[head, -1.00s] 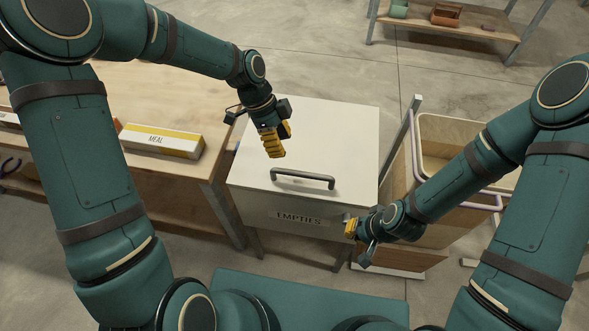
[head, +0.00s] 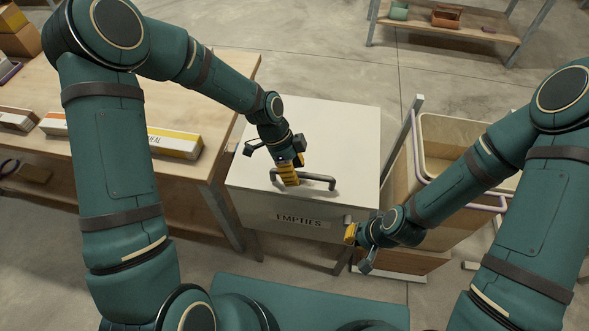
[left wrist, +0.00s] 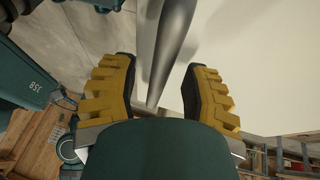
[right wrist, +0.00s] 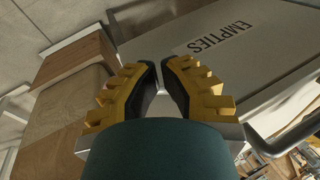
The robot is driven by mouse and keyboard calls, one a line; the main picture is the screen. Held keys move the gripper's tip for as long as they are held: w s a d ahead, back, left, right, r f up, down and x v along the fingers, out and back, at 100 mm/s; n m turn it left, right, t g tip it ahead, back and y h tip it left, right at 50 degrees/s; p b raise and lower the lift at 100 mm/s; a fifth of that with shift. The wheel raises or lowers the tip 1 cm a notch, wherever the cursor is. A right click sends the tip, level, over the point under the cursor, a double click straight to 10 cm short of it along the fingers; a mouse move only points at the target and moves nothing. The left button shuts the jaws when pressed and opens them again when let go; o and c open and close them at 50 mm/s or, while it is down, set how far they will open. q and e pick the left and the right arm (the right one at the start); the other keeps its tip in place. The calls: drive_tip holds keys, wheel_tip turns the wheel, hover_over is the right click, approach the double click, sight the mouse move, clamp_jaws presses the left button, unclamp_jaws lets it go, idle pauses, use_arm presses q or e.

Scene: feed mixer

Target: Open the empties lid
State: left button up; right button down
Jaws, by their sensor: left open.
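The empties bin is a white box with an "EMPTIES" label (head: 299,221) on its front, in the middle of the head view. Its flat white lid (head: 335,130) lies shut, with a dark bar handle (head: 322,180) near the front edge. My left gripper (head: 289,178) is at the left part of the handle. In the left wrist view the open fingers (left wrist: 160,70) stand either side of the handle bar (left wrist: 172,45), with gaps beside it. My right gripper (head: 350,232) is by the bin's front right corner.
A wooden workbench (head: 190,105) with a meal box (head: 178,141) stands left of the bin. A wooden-sided container (head: 445,135) with a pale rim is at the right, near my right arm. A low shelf (head: 460,30) stands far back. Floor behind the bin is clear.

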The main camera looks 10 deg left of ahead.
use_arm(q)
clamp_jaws()
